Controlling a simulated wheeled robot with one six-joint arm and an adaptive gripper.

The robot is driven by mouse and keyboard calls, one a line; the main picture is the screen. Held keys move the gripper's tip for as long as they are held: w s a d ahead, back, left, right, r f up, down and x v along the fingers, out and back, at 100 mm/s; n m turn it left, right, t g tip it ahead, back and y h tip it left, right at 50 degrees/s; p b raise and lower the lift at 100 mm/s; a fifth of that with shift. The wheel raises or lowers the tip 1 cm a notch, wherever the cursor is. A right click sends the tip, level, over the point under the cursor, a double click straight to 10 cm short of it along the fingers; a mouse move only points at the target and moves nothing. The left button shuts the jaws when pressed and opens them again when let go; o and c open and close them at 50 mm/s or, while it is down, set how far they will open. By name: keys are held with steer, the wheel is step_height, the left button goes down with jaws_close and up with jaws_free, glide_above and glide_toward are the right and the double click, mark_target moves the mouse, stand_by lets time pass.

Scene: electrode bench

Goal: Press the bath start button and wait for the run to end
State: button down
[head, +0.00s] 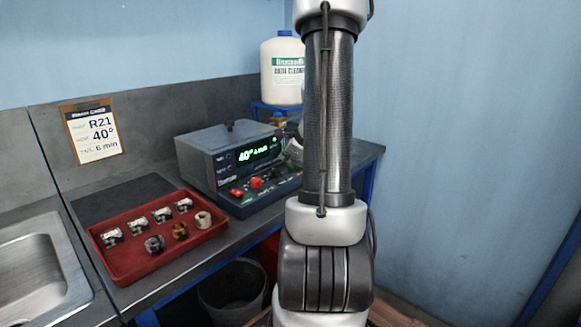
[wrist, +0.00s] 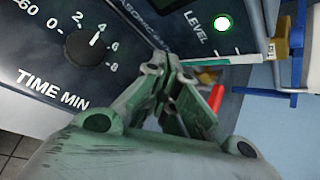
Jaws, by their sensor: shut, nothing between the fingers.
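The bath (head: 205,160) is a grey box on the bench with a dark front panel and a green lit display (head: 259,152) reading 40° and a minutes figure too small to read surely. A red knob (head: 256,183) and a red switch (head: 236,192) show on the panel. In the wrist view my gripper (wrist: 163,62) is shut and empty, its fingertips close over the panel between the time dial (wrist: 82,48) and a lit green lamp (wrist: 222,22) by the word LEVEL. I cannot tell whether the tips touch. No start button can be made out; the fingers hide part of the panel.
A red tray (head: 130,262) with several small metal parts stands left of the bath. A sink (head: 38,275) is at far left. A white jug (head: 283,72) stands behind the bath. A card (head: 93,130) on the wall reads R21, 40°, 6 min. A bin (head: 230,290) is below.

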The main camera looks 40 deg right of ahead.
steer(key=shift+f, duration=0.45)
stand_by(0.6)
steer(key=shift+r, duration=0.9)
steer(key=shift+r, duration=2.5)
